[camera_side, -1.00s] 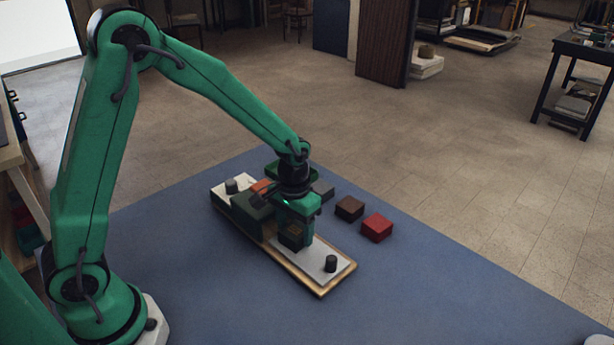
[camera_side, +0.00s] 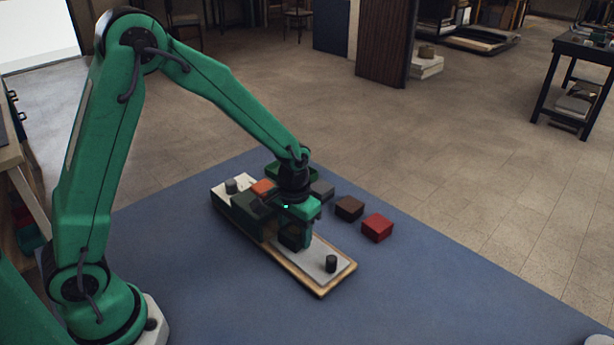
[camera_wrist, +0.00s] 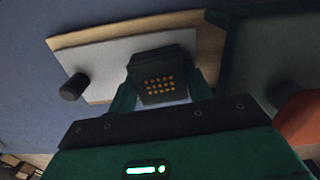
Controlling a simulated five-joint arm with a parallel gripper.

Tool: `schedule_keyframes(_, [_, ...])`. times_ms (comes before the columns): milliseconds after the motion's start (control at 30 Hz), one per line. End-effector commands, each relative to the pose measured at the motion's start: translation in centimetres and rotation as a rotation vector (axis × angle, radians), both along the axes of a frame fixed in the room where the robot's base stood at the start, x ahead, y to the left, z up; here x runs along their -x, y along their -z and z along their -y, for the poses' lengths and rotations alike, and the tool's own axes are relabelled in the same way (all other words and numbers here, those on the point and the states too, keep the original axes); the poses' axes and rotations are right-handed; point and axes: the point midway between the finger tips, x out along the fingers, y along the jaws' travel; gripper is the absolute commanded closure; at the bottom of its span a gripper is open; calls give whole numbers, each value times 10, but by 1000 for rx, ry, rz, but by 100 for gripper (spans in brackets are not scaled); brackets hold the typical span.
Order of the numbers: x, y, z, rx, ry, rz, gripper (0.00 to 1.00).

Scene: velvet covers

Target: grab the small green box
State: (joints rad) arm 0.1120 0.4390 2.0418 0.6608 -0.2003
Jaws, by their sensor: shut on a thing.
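The small green box (camera_wrist: 160,78) is very dark green with a grid of orange dots on its top in the wrist view. It sits between the two fingers of my gripper (camera_wrist: 162,92), which is shut on it. In the side view the box (camera_side: 290,239) shows as a dark block under my gripper (camera_side: 294,236), partly covered by it. It is over the pale plate (camera_side: 317,258) on the long wooden board (camera_side: 322,288). I cannot tell whether it touches the plate.
A dark peg (camera_side: 330,263) stands near the board's front end, and another peg (camera_side: 231,186) at the far end. Larger dark green blocks (camera_side: 245,217) and an orange block (camera_side: 262,187) are beside my gripper. Grey (camera_side: 322,191), brown (camera_side: 349,208) and red (camera_side: 377,228) blocks lie right.

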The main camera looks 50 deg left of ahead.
Motion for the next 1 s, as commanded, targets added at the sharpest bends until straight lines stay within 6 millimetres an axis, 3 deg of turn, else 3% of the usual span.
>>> schedule_keyframes(367, [-1,-10,0,1,0,3,72])
schedule_keyframes(633, [-1,-44,0,0,0,6,72])
schedule_keyframes(1000, [41,-81,55,1,6,4,72])
